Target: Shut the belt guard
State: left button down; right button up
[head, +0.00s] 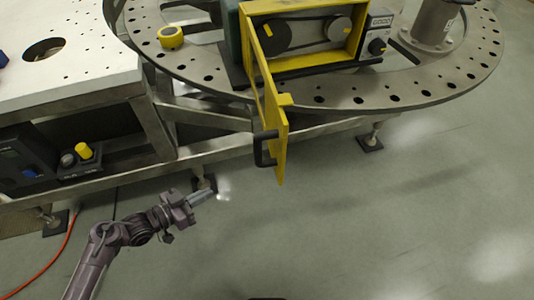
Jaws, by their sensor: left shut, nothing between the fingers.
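The belt guard (269,105) is a yellow hinged door standing open, swung out toward me past the rim of the round plate. Its black handle (264,150) is on the left face near the free end. The yellow housing (314,58) behind it is exposed, with two dark pulleys and a belt (312,42) inside. My left gripper (207,195) is shut and empty, left of and nearer to me than the handle, apart from it. My right gripper is not in view.
The round plate (440,97) has many holes and carries a control box (376,38), a grey cylinder (434,22) and a yellow tape measure (170,37). A white perforated table (85,60) stands at left. An orange cable (55,255) lies on the floor. The right floor is clear.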

pick_arm(q)
notch_tip(320, 180, up, 10)
jog(key=d+m+g+h, duration=0.1)
jog(key=d+m+h, duration=0.1)
jog(key=m+h, duration=0.1)
jog(key=m+g+h+p, duration=0.2)
jog(key=m+g+h, duration=0.1)
jog(key=m+g, duration=0.2)
send_near(280, 162)
jog(key=p+x, duration=0.1)
jog(key=x, duration=0.1)
jog(key=p+x, duration=0.1)
jog(key=x, duration=0.1)
jog(key=p+x, duration=0.2)
jog(key=shift+s+r, duration=0.1)
jog(key=shift+r, duration=0.25)
jog(key=shift+d+f, duration=0.15)
jog(key=shift+d, duration=0.3)
jog(key=shift+n, duration=0.3)
